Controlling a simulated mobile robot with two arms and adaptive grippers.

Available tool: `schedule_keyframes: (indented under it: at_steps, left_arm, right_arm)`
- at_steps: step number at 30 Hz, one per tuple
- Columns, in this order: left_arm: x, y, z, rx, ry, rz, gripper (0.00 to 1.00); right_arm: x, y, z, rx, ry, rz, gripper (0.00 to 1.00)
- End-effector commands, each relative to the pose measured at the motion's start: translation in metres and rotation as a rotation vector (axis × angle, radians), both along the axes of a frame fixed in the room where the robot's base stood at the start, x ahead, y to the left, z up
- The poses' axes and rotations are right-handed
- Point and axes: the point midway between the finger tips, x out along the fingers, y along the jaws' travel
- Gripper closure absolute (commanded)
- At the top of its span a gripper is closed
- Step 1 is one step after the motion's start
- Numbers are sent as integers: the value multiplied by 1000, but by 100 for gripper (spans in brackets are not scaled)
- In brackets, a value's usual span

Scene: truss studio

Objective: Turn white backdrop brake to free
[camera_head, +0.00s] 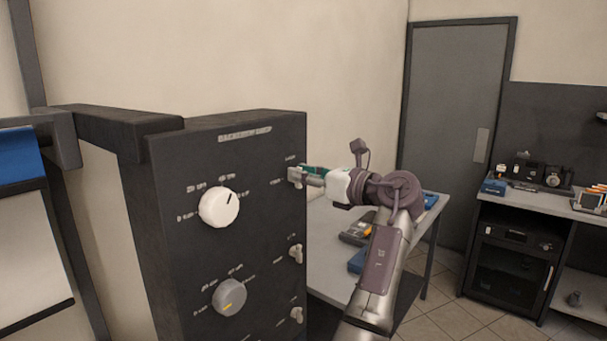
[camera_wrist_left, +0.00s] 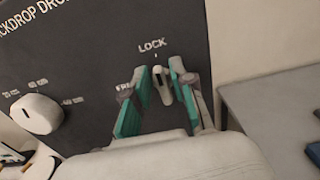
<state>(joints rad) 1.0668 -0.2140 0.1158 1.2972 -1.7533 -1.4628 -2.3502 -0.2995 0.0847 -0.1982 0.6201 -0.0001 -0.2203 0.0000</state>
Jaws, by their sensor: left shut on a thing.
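The white backdrop brake is the small pale lever at the upper right of the dark control panel (camera_head: 262,255). In the left wrist view the brake lever (camera_wrist_left: 164,88) sits just under the word LOCK, pointing roughly up towards it. A partly covered label starting "FR" is to its lower left. My left gripper (camera_head: 308,174) reaches the panel from the right. Its teal-padded fingers (camera_wrist_left: 163,94) are on both sides of the lever and shut on it. In the head view the fingers partly hide the lever. My right gripper is in neither view.
The panel also carries a white knob (camera_head: 219,208), a grey knob (camera_head: 230,296) and two lower levers (camera_head: 296,253). A grey table (camera_head: 325,240) with small items stands behind my arm. A shelf unit (camera_head: 513,255) is at the right, beside a grey door (camera_head: 455,120).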

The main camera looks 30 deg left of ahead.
Motion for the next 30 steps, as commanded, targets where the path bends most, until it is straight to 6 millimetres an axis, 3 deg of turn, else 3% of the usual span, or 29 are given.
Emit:
schedule_keyframes:
  at_steps: [14,30]
  left_arm:
    - [-2,1,-1,-10,-113,1,100]
    - [-7,2,-4,-47,-593,1,100]
  right_arm:
    - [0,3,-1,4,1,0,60]
    - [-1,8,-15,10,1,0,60]
